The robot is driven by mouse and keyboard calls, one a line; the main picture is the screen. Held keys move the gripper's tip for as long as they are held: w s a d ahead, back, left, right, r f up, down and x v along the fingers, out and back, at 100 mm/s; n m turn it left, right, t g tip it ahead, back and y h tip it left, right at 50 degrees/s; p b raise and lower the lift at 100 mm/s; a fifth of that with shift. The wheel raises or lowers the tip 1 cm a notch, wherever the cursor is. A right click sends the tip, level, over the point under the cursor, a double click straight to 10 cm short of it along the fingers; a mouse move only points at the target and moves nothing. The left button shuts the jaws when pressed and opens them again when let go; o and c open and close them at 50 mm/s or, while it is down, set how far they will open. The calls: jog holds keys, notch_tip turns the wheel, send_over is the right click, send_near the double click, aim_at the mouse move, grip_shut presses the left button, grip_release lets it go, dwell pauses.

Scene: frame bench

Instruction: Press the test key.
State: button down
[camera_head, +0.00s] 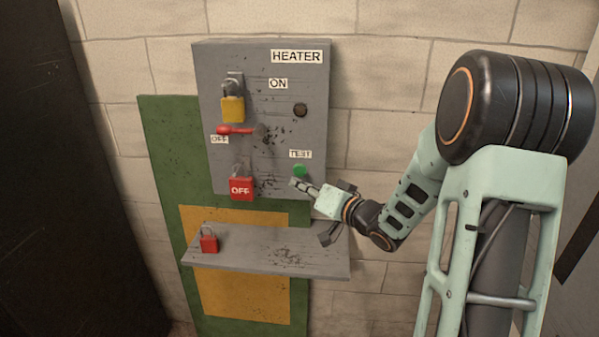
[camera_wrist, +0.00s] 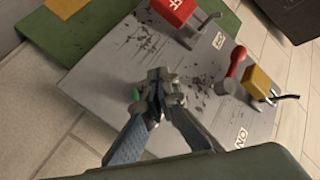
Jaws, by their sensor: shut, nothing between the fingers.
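The test key is a green button (camera_head: 299,170) under a TEST label (camera_head: 300,154) at the lower right of the grey HEATER box (camera_head: 215,75). In the wrist view a bit of the green button (camera_wrist: 136,94) shows just beside the fingertips, mostly hidden behind them. My gripper (camera_head: 297,184) is shut and empty, its tips close below the button in the head view. My gripper also shows in the wrist view (camera_wrist: 158,92). I cannot tell whether the tips touch the button.
A red switch handle (camera_head: 236,130) points left to the OFF label. A yellow padlock (camera_head: 233,109) hangs above it and a red OFF padlock (camera_head: 242,188) below. A grey shelf (camera_head: 300,262) with a small red padlock (camera_head: 208,240) juts out under the box.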

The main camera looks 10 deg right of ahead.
jog(key=shift+s+a, duration=0.2)
jog(key=shift+s, duration=0.4)
jog(key=shift+s+a, duration=0.15)
jog(key=shift+s, duration=0.4)
